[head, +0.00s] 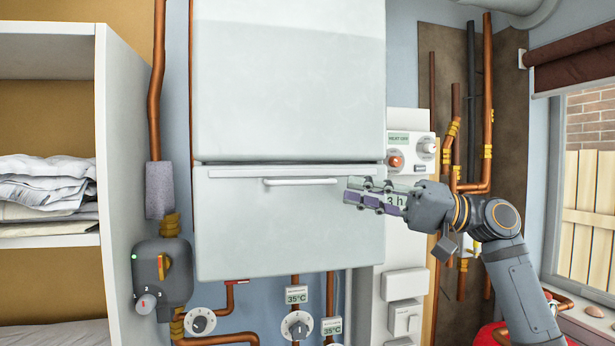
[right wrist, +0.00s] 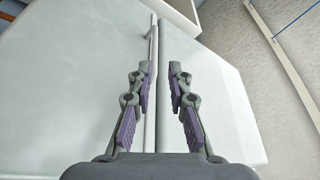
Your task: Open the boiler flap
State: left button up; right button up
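The boiler flap (head: 270,235) is the pale lower panel of the boiler, below a dark seam, and it looks closed. A thin white bar handle (head: 300,181) runs level near its top edge. My right gripper (head: 348,192) is in front of the flap's upper right part, fingers pointing left, just right of the handle's end. In the right wrist view my right gripper (right wrist: 162,75) is open, with a clear gap between its fingers. The handle (right wrist: 152,35) shows ahead of the fingertips; I cannot tell whether any touches. My left gripper is out of view.
The boiler's upper panel (head: 290,80) is above the flap. A control box with knobs (head: 410,150) stands close behind my right gripper. Copper pipes and dials (head: 297,325) are below. A white shelf with folded cloth (head: 45,185) is at left, a window (head: 588,190) at right.

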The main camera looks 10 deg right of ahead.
aim_at(307, 184)
jog(key=p+x, duration=0.2)
jog(key=x, duration=0.1)
jog(key=p+x, duration=0.2)
jog(key=x, duration=0.1)
jog(key=shift+w+r, duration=0.25)
jog(key=shift+w, duration=0.25)
jog(key=x, duration=0.1)
jog(key=p+x, duration=0.1)
jog(key=x, duration=0.1)
jog(key=shift+w+a+f, duration=0.1)
jog(key=shift+w+f, duration=0.05)
jog(key=shift+f, duration=0.15)
jog(key=shift+a, duration=0.1)
jog(key=shift+c, duration=0.4)
grip_shut()
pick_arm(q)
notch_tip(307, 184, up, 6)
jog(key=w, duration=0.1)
pick_arm(e)
jog(key=shift+f, duration=0.15)
